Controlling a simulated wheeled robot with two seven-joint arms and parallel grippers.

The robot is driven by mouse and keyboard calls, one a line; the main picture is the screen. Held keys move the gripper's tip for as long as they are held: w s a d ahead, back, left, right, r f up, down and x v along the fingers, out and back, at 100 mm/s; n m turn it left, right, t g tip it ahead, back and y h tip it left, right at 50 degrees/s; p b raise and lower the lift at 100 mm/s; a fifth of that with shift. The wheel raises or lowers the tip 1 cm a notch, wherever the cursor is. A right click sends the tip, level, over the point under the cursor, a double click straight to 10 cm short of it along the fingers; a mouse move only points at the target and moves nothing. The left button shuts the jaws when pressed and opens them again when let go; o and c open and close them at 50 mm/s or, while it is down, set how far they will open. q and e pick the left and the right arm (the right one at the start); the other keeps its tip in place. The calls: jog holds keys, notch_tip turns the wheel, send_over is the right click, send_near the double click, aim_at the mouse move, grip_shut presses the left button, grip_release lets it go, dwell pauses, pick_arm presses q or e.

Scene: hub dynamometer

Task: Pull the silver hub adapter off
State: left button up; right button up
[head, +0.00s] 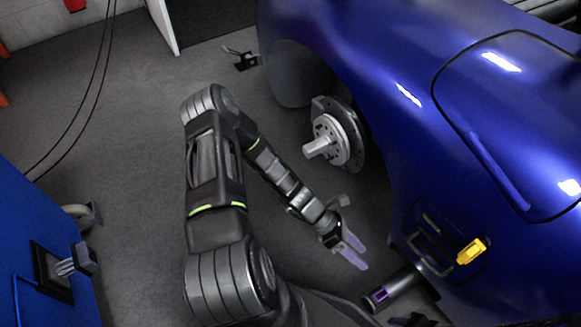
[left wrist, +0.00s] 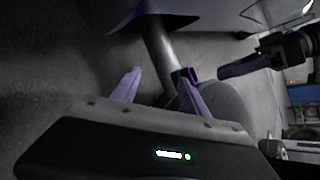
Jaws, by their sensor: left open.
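The silver hub adapter (head: 318,148) is a pale stub standing out from the round hub (head: 338,135) in the blue car's wheel opening, in the head view. My left gripper (head: 352,252) is below and to the right of it in that view, clearly apart from it. Its two purple fingers are spread with nothing between them. They also show in the left wrist view (left wrist: 157,92). What seems to be my right gripper (left wrist: 238,66) reaches in from the right there, with a purple finger visible; whether it is open is unclear.
The blue car body (head: 400,75) fills the right side. A yellow connector (head: 471,250) sits on the car. A blue cabinet (head: 45,230) stands at left. The grey floor between is largely clear.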

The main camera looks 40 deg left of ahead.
pick_arm(q)
jog(key=w+a+n+t+b, duration=0.1)
jog(key=w+a+n+t, duration=0.3)
jog(key=w+a+n, duration=0.15)
jog(key=n+t+y+b, duration=0.3)
jog(key=n+t+y, duration=0.3)
jog(key=n+t, duration=0.85)
send_near(314, 149)
jog(key=w+n+g, duration=0.1)
jog(key=w+a+r+n+g, duration=0.1)
jog(key=n+g, duration=0.1)
jog(key=shift+a+g, duration=0.25)
jog(key=shift+a, duration=0.05)
pick_arm(e)
jog(key=f, duration=0.3)
jog(key=w+f, duration=0.1)
jog(key=f, duration=0.1)
jog(key=shift+d+f, duration=0.35)
pick_arm(q)
jog(key=shift+w+d, duration=0.1)
jog(key=shift+b+x, duration=0.45)
jog(key=shift+x, duration=0.4)
jog(key=shift+b+x, duration=0.6)
jog(key=shift+x, duration=3)
pick_arm(e)
jog(key=shift+w+f, duration=0.1)
jog(key=shift+f, duration=0.85)
pick_arm(q)
jog(key=shift+d, duration=0.1)
jog(key=shift+c, duration=0.4)
